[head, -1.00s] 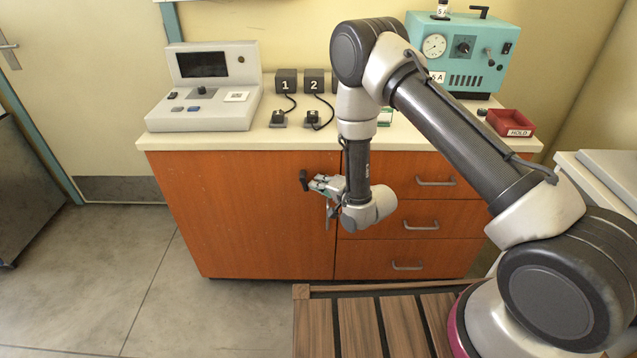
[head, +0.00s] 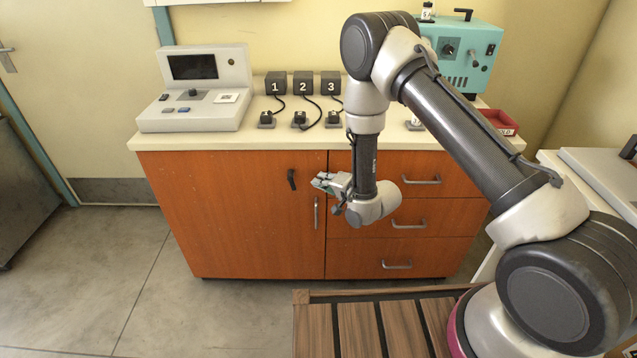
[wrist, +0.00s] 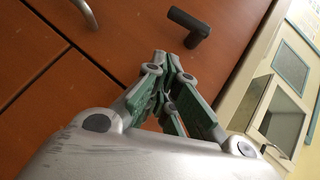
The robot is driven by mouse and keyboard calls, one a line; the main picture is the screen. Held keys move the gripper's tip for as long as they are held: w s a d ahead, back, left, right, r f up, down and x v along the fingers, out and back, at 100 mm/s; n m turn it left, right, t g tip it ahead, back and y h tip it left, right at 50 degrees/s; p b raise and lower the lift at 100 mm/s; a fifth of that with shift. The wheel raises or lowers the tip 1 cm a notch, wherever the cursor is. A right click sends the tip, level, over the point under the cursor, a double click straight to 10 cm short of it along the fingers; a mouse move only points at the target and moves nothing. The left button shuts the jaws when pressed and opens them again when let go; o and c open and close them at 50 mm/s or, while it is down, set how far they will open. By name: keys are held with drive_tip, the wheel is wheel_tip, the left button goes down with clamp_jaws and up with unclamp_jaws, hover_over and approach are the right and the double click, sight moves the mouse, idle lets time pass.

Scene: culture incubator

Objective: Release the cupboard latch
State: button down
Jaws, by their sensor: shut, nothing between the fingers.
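The cupboard door (head: 232,225) is an orange-brown wood panel, closed flush with the front. Its dark latch (head: 292,180) is a short lever on the upper right of the door, standing nearly upright with a slight tilt. A slim vertical metal handle (head: 316,213) sits below and right of it. My gripper (head: 317,182) is just right of the latch, apart from it, with its fingers shut and empty. In the wrist view the latch (wrist: 189,26) shows beyond the closed fingertips (wrist: 163,62). Whether the latch is released cannot be told.
Drawers with metal handles (head: 422,181) stand right of the door. The countertop (head: 200,140) above holds a grey console (head: 195,100), numbered blocks (head: 303,83), a teal machine (head: 468,60) and a red tray (head: 500,122). Slatted wood (head: 360,325) lies in front. The floor at left is clear.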

drive_tip(key=f+v, duration=0.1)
drive_tip(key=v, duration=0.7)
drive_tip(key=shift+d, duration=0.4)
drive_tip(key=shift+s, duration=0.1)
